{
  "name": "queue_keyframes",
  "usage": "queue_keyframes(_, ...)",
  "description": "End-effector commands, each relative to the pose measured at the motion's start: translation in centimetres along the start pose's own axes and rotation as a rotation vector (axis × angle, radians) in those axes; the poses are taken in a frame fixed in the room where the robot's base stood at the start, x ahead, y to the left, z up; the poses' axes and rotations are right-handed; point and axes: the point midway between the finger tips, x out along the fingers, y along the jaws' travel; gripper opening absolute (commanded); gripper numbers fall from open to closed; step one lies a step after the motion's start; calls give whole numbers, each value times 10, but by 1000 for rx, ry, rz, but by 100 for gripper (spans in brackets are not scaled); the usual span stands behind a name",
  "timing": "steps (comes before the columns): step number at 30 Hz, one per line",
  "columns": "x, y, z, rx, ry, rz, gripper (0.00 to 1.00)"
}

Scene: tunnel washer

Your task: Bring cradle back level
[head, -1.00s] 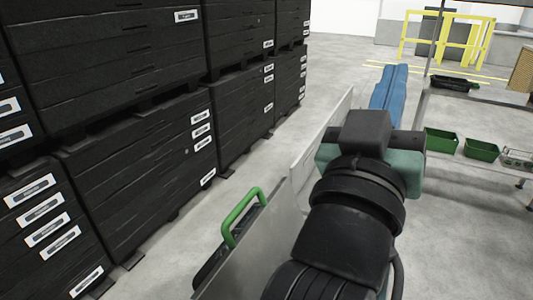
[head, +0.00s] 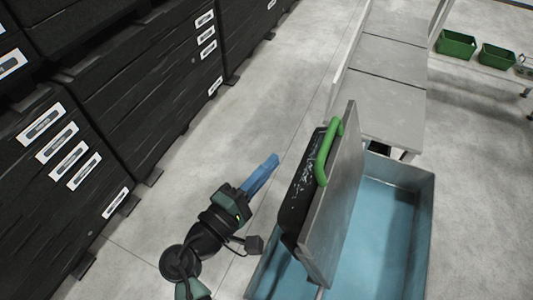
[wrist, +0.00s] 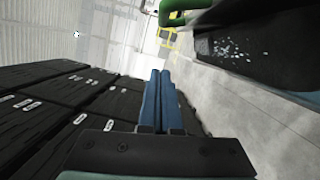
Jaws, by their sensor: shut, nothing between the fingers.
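The cradle (head: 336,205) is a grey plate standing steeply tilted, nearly on edge, over a blue-floored trough. A black speckled pad (head: 300,190) is on its left face, and a green handle (head: 323,155) is at its upper edge. In the wrist view, the green handle (wrist: 182,12) and the black pad (wrist: 240,42) show at the upper right. My gripper (head: 270,163) has blue fingers pressed together, empty, left of the cradle and apart from it. In the wrist view the fingers (wrist: 160,95) point ahead, side by side.
The blue-floored trough (head: 428,215) lies under and right of the cradle. A grey conveyor or bench (head: 390,65) runs behind it. Stacked black crates (head: 150,85) line the left. Green bins (head: 456,43) sit at the upper right. Bare floor lies between the crates and cradle.

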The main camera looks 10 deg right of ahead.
Motion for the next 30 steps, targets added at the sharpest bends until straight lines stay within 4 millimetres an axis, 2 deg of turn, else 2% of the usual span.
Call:
queue_keyframes(11, 83, 5, 2, 4, -5, -1, 0)
queue_keyframes(15, 86, 5, 23, 3, -3, -4, 0)
queue_keyframes(19, 89, 3, 34, 4, -2, -2, 0)
queue_keyframes(30, 90, 1, 39, 5, 1, -1, 0)
